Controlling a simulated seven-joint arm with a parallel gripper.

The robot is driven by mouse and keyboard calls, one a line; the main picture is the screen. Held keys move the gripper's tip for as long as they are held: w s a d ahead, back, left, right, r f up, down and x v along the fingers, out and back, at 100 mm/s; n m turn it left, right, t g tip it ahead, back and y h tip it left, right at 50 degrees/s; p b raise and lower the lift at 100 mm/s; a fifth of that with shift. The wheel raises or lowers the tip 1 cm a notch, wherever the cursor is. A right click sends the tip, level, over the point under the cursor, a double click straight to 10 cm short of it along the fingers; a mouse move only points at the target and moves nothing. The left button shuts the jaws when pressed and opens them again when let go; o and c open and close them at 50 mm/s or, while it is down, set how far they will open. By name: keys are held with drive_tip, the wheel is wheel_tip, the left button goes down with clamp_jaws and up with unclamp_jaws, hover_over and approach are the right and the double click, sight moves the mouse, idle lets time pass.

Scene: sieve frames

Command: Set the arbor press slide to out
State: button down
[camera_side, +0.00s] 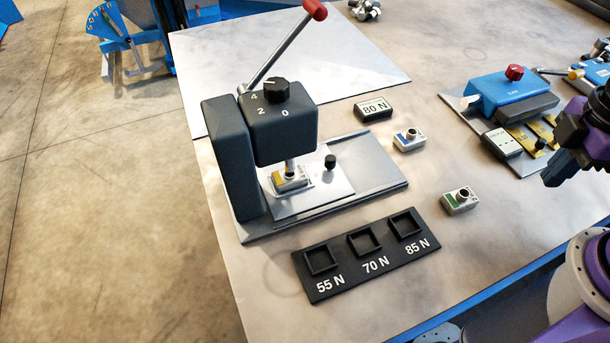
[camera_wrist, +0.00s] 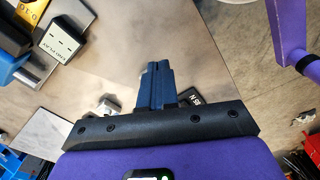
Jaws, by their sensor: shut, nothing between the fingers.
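The dark grey arbor press (camera_side: 283,125) stands on the table in the side view, with a dial on its head and a red-tipped lever. Its silver slide (camera_side: 312,187) lies on the base plate, with a small black knob (camera_side: 330,161) standing on it. A small white and yellow part (camera_side: 291,177) sits on the slide directly under the ram. Bare base plate shows to the right of the slide. My gripper (camera_side: 556,168) is at the right edge, well apart from the press. Its blue fingers (camera_wrist: 156,86) are together and empty in the wrist view.
A black tray (camera_side: 322,293) with three empty pockets lies in front of the press. Two small white blocks, one blue-marked (camera_side: 409,139) and one green-marked (camera_side: 460,201), and an 80 N block (camera_side: 373,108) lie to its right. A blue fixture (camera_side: 509,94) stands near my gripper.

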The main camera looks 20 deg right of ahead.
drive_tip(key=c, duration=1.4)
unclamp_jaws()
drive_tip(key=o, duration=0.4)
drive_tip(key=shift+w+a+r, duration=0.1)
drive_tip(key=shift+w+a, duration=0.15)
drive_tip(key=shift+a, duration=0.15)
drive_tip(key=n+g+y, duration=0.3)
drive_tip(key=n, duration=1.1)
approach(332, 157)
drive_tip(key=f, duration=0.2)
drive_tip(key=shift+s+a+x, duration=0.1)
drive_tip(key=shift+a+x, duration=0.1)
drive_tip(key=shift+x, duration=1.55)
drive_tip(key=shift+s+a+x, duration=0.1)
drive_tip(key=shift+a+x, duration=0.1)
drive_tip(key=shift+x, duration=1.55)
drive_tip(key=shift+r, duration=0.15)
drive_tip(key=shift+c, duration=0.2)
drive_tip(key=shift+d, duration=0.1)
clamp_jaws()
